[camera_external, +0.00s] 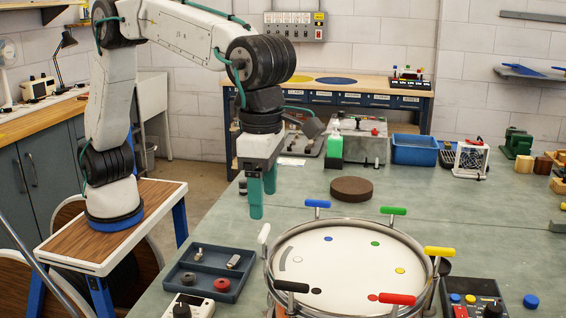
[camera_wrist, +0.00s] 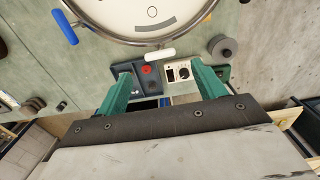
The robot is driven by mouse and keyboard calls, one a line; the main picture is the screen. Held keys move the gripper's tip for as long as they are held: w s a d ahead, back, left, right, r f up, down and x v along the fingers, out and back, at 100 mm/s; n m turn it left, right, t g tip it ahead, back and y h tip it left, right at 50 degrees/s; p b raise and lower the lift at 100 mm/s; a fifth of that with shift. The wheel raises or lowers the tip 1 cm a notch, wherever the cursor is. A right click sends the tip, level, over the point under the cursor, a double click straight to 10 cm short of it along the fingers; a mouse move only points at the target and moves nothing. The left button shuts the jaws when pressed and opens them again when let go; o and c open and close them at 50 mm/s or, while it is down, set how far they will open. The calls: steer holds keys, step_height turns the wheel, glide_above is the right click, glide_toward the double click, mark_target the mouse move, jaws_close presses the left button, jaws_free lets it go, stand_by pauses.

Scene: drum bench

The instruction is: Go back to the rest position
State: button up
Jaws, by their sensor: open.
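My gripper (camera_external: 263,196) has two green fingers and hangs pointing down above the bench, left of the drum. It is open, with nothing between the fingers. In the wrist view my gripper (camera_wrist: 165,85) shows its two fingers spread apart. The drum (camera_external: 345,262) has a white head, a metal rim and several coloured handles, among them blue, green, yellow, red, black and white. Part of the drum (camera_wrist: 140,15) also shows at the top of the wrist view.
A dark tray (camera_external: 195,292) with small parts lies left of the drum, near a white control box (camera_external: 187,306). A brown round block (camera_external: 351,189) and a blue bin (camera_external: 414,150) stand farther back. A control box (camera_external: 470,300) stands at the front right. The bench between is clear.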

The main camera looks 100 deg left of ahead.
stand_by(0.6)
steer(key=shift+n, duration=1.1)
steer(key=s+a+f+n, duration=0.2)
steer(key=s+a+n, duration=1.3)
steer(key=s, duration=0.3)
steer(key=s+a+f+n+t, duration=0.1)
steer(key=s+a+f+n, duration=0.1)
steer(key=s+a+n, duration=1.3)
steer(key=s+n, duration=0.3)
steer(key=shift+s+a+n, duration=0.2)
steer(key=shift+s+n, duration=0.1)
steer(key=shift+s, duration=0.1)
